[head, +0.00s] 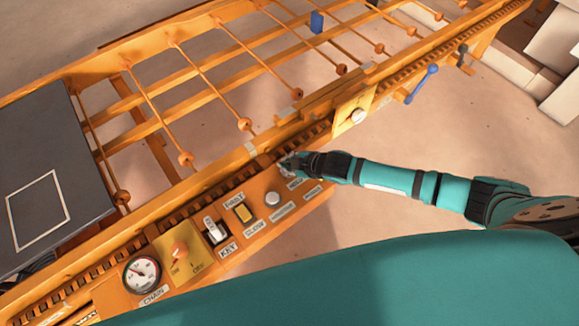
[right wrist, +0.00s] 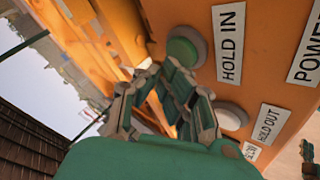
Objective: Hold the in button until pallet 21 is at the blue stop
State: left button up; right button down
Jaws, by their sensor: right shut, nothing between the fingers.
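The in button is a green round button (right wrist: 184,50) next to the HOLD IN label in the right wrist view. In the head view my gripper hides it. My right gripper (head: 289,164) is shut and empty at the panel's upper right end. In the right wrist view its fingertips (right wrist: 170,72) are close to the green button; I cannot tell whether they touch it. A small blue plate (head: 316,22), possibly the blue stop, stands upright at the frame's far side. A dark plate with a white outline (head: 90,200) lies at the left; no number 21 is readable. My left gripper is out of view.
A white button (right wrist: 232,117) sits by the HOLD OUT label. The orange panel also has a gauge (head: 141,274), an orange knob (head: 180,250) and switches. A blue-handled lever (head: 422,84) is on the frame's right side. Pale boxes (head: 552,45) stand at upper right.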

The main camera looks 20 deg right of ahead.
jog(key=shift+f+b, duration=0.3)
jog(key=shift+f, duration=0.3)
dwell(2.2)
dwell(2.9)
jog(key=shift+r+p, duration=1)
jog(key=shift+p, duration=0.05)
notch_tip(320, 180, up, 5)
jog(key=p, duration=0.5)
dwell(0.5)
